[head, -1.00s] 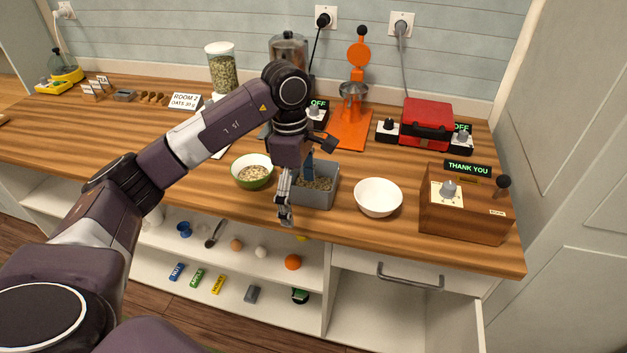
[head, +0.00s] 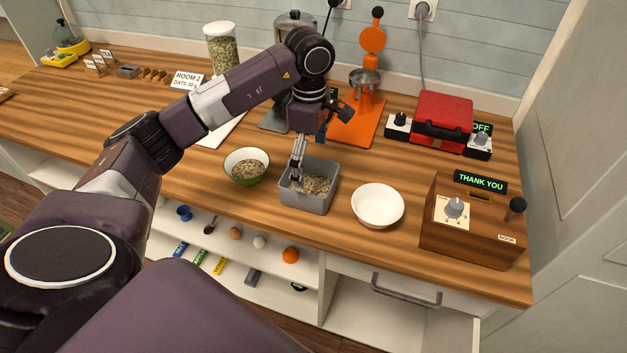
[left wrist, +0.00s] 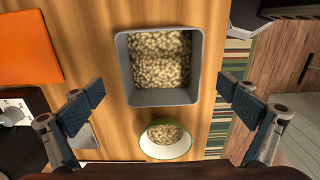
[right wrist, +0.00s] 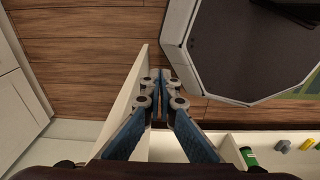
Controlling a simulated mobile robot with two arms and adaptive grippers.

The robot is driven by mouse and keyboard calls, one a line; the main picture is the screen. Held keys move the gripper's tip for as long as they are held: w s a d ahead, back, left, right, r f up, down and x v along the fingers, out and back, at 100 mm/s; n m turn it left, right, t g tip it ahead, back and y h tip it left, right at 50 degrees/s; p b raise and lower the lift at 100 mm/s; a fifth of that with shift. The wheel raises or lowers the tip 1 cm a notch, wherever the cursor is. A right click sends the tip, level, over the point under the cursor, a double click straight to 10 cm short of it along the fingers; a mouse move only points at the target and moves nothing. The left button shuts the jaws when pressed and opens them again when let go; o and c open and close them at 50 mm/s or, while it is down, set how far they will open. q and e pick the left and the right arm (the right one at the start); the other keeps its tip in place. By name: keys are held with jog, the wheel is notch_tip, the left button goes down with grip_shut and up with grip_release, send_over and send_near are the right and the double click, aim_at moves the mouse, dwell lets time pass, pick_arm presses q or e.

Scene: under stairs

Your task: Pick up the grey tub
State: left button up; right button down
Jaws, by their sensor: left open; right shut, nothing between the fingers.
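The grey tub (head: 309,204) stands on the wooden counter, between a green-rimmed bowl (head: 246,166) and a white bowl (head: 377,206). It is square, open-topped and holds pale oat-like flakes. My left gripper (head: 308,158) is above the tub in the head view, one finger hiding part of its back left side. In the left wrist view the tub (left wrist: 120,70) lies ahead between the widely spread fingers of my left gripper (left wrist: 161,92), with nothing gripped. My right gripper (right wrist: 162,80) is shut and empty, seen only in the right wrist view, over the floor and an open shelf.
The wooden box (head: 470,235) with a dial and a THANK YOU sign stands at the right. The red case (head: 443,118) and orange stand (head: 355,120) are behind the tub. The drawer handle (head: 407,286) juts out below the counter's front edge.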

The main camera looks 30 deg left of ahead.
pick_arm(q)
jog(key=p, duration=0.3)
send_over(311, 192)
notch_tip(311, 192, down, 5)
jog(key=shift+a+f, duration=0.1)
jog(key=shift+w+f, duration=0.1)
jog(key=shift+f, duration=0.1)
jog(key=shift+r, duration=0.1)
jog(key=shift+c, duration=1.1)
jog(key=c, duration=0.9)
